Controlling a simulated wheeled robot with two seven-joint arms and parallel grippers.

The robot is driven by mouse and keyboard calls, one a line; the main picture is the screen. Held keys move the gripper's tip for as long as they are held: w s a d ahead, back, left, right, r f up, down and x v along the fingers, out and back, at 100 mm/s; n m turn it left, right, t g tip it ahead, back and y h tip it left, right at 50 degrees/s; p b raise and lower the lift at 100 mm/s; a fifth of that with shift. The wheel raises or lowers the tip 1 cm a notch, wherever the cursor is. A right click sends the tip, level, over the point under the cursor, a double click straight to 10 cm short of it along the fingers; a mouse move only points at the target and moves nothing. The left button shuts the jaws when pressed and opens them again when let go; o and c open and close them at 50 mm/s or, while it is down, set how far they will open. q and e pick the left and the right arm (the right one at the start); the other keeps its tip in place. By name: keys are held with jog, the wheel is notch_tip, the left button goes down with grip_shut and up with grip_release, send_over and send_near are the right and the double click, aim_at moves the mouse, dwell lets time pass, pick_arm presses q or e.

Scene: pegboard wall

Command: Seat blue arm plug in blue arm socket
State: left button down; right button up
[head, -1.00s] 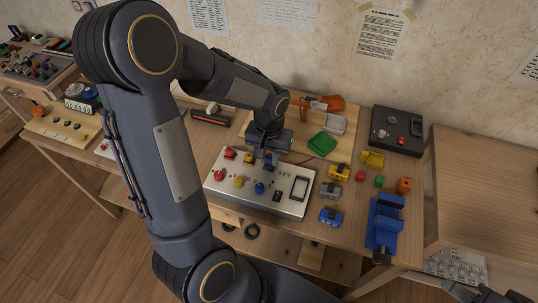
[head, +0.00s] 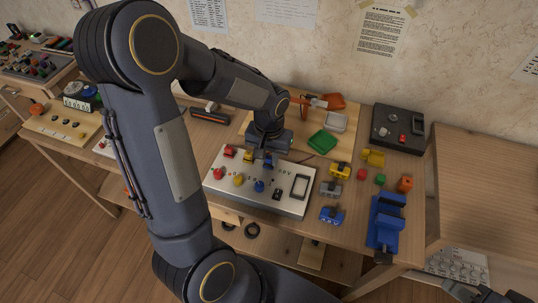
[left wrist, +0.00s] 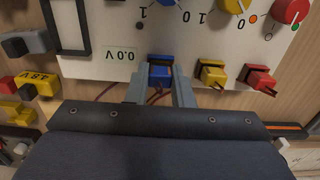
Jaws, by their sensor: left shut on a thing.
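The light grey panel (head: 215,184) lies on the bench with a row of sockets along its far edge. My left gripper (head: 268,158) is over that edge, pointing down. In the left wrist view its two fingers (left wrist: 160,88) are shut on the blue arm plug (left wrist: 160,72). The plug is at the blue arm socket (left wrist: 160,58), in line with the yellow plug (left wrist: 212,76) and the red plug (left wrist: 260,80). The fingers partly hide the plug, so I cannot tell how deep it sits. My right gripper (head: 485,293) shows only partly at the lower right.
Blue, yellow and red knobs sit on the panel. To its right are a blue block (head: 332,215), a grey block (head: 330,188), a yellow block (head: 340,170) and a blue vise (head: 384,225). A green tray (head: 322,142) and a dark box (head: 397,130) stand behind.

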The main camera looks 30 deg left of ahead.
aim_at(269, 157)
pick_arm(q)
jog(key=shift+f, duration=0.2)
jog(key=c, duration=1.2)
grip_release()
jog(key=shift+r+p, duration=2)
jog(key=shift+r, duration=0.55)
jog(key=s+d+r+t+h, duration=0.1)
jog(key=s+d+r+t, duration=0.1)
jog(key=s+r, duration=0.2)
jog(key=s+d+r+t+h, duration=0.1)
jog(key=s+r, duration=0.3)
jog(key=s, duration=0.2)
jog(key=s+d+r+m+t+h, duration=0.1)
jog(key=s+d+r+t, duration=0.1)
jog(key=s+r, duration=0.2)
jog(key=shift+s+d+r+t+h, duration=0.15)
jog(key=shift+s+d+t+h, duration=0.2)
jog(key=shift+s, duration=0.35)
